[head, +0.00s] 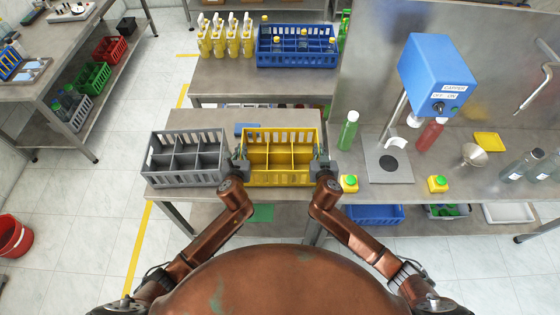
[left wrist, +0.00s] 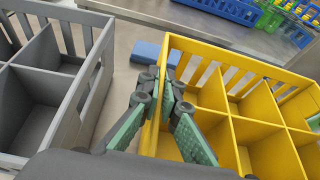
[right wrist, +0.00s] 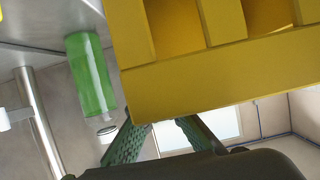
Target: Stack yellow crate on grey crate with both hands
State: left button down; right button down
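The yellow crate (head: 281,179) stands on the middle table, close to the right of the grey crate (head: 187,180). Both are upright, divided and look empty. My left gripper (head: 241,163) is at the yellow crate's left wall. In the left wrist view its fingers (left wrist: 161,90) lie on both sides of that wall, close together, and look shut on it. My right gripper (head: 321,165) is at the yellow crate's right wall. In the right wrist view the yellow crate (right wrist: 220,75) hides its fingertips, so its grip is unclear.
A small blue object (head: 247,129) lies behind the crates. A green bottle (head: 348,130), a yellow button box (head: 349,184) and the blue capper (head: 438,75) stand to the right. A blue crate (head: 297,60) with bottles stands on the rear table.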

pick_arm(q)
jog(key=shift+r, duration=0.2)
pick_arm(e)
jog(key=shift+r, duration=0.2)
